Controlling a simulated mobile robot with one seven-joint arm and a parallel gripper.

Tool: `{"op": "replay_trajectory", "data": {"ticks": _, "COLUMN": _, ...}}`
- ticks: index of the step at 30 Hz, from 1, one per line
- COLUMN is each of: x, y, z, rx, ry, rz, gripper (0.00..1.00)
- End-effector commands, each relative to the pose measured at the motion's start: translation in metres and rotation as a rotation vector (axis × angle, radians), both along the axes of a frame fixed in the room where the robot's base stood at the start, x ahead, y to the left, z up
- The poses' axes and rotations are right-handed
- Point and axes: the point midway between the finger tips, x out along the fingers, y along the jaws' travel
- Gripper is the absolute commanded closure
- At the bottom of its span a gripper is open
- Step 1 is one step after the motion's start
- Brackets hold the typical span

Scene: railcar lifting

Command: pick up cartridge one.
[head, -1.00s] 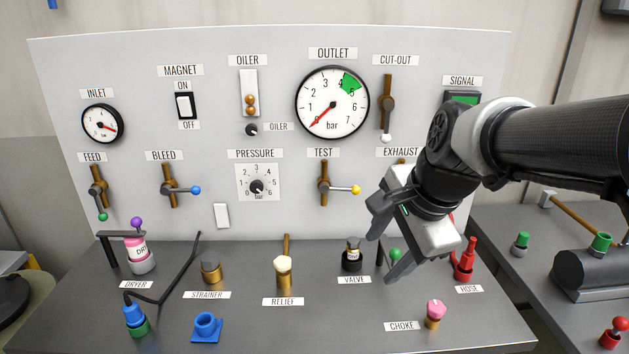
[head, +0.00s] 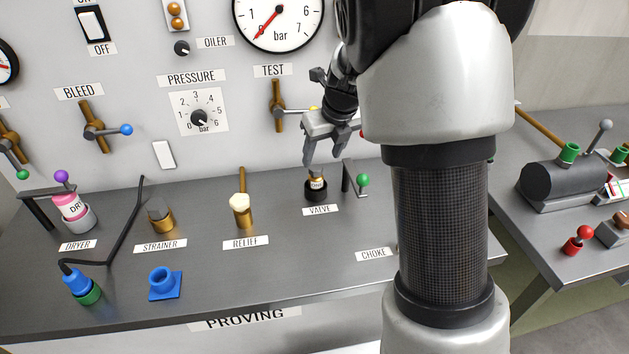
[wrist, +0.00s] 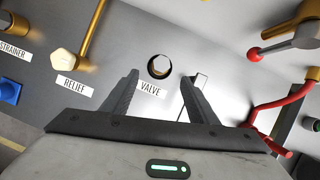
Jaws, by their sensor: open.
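A small cartridge (head: 317,183) with a pale label stands upright in a black socket (head: 316,194) behind the VALVE label. The print on it is too small to read surely. In the wrist view the cartridge (wrist: 159,66) shows its round pale top inside a dark ring. My gripper (head: 324,158) is open and points down over it, with its fingers just above the cartridge in the head view. In the wrist view my gripper (wrist: 159,78) has one finger on each side of the cartridge's line, with nothing held. My arm hides the bench to the right.
A green-knobbed crank (head: 363,180) stands close to the right of the socket. The white-topped relief fitting (head: 240,210) is to the left. The panel's test lever (head: 278,108) is behind. Red hose (wrist: 268,118) shows at the right. Bare bench lies in front of the VALVE label.

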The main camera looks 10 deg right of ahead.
Motion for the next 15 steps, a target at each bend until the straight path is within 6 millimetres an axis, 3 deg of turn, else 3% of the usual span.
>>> {"op": "replay_trajectory", "data": {"ticks": 1, "x": 0.004, "y": 0.000, "z": -0.014, "rx": -0.001, "ry": 0.003, "rz": -0.001, "gripper": 0.46}}
{"op": "replay_trajectory", "data": {"ticks": 6, "x": 0.014, "y": 0.003, "z": -0.038, "rx": 0.000, "ry": 0.001, "rz": 0.000, "gripper": 0.46}}
{"op": "replay_trajectory", "data": {"ticks": 15, "x": 0.020, "y": 0.004, "z": -0.055, "rx": 0.000, "ry": 0.001, "rz": 0.000, "gripper": 0.46}}
